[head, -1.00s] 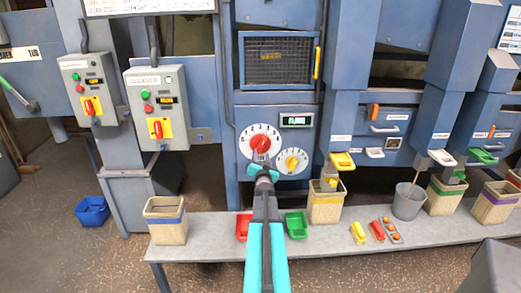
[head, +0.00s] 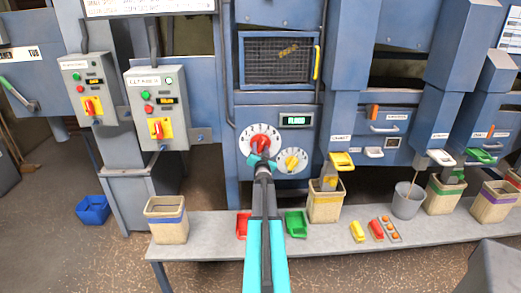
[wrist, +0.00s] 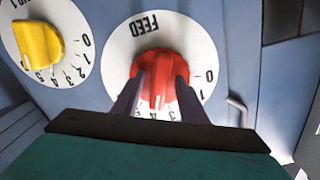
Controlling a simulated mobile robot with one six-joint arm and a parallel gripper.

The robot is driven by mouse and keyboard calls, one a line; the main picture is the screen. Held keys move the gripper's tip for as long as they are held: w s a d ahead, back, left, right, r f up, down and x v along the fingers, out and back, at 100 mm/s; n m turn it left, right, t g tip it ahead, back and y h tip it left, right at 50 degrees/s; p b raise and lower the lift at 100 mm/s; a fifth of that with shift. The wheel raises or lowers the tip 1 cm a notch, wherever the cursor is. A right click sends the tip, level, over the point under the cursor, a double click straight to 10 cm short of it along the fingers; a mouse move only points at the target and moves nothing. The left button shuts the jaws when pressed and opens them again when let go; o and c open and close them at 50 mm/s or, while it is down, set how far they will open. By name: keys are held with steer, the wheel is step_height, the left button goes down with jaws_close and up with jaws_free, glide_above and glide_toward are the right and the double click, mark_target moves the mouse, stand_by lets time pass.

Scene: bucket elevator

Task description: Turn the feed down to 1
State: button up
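The feed dial (wrist: 120,48) is a round white plate marked FEED with a red knob (wrist: 160,68) at its middle. The knob's pale line points down in the wrist view, towards the higher numerals and away from 0 and 1 at the right. The exact number is partly hidden by my fingers. My gripper (wrist: 160,85) has its two dark fingers apart, one on each side of the red knob's grip. I cannot tell whether they touch it. In the head view my gripper (head: 262,156) is at the lower part of the same red knob (head: 260,143).
A smaller dial with a yellow knob (head: 291,161) sits close beside the feed dial, and a lit display (head: 296,121) is above it. A metal handle (wrist: 237,108) shows in the wrist view. A bench (head: 215,222) with bins and scoops stands below.

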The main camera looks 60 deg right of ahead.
steer(key=shift+c, duration=0.3)
jaws_close()
steer(key=shift+f+n+b, duration=0.1)
steer(key=shift+n+b, duration=0.2)
steer(key=shift+b, duration=0.2)
steer(key=n+b, duration=0.2)
steer(key=shift+d+f+b, duration=0.1)
steer(key=shift+b, duration=0.25)
steer(key=n+b, duration=0.2)
steer(key=n, duration=0.1)
steer(key=shift+s+n+b, duration=0.15)
steer(key=shift+n+b, duration=0.2)
steer(key=shift+n, duration=0.05)
steer(key=n+b, duration=0.2)
steer(key=n, duration=0.2)
steer(key=shift+d+n, duration=0.1)
steer(key=shift+n, duration=0.2)
steer(key=shift+s+r+n+b, duration=0.15)
steer(key=shift+n+b, duration=0.25)
steer(key=shift+n, duration=0.55)
steer(key=shift+w+r+n+b, duration=0.1)
steer(key=shift+n+b, duration=0.25)
steer(key=shift+n, duration=0.6)
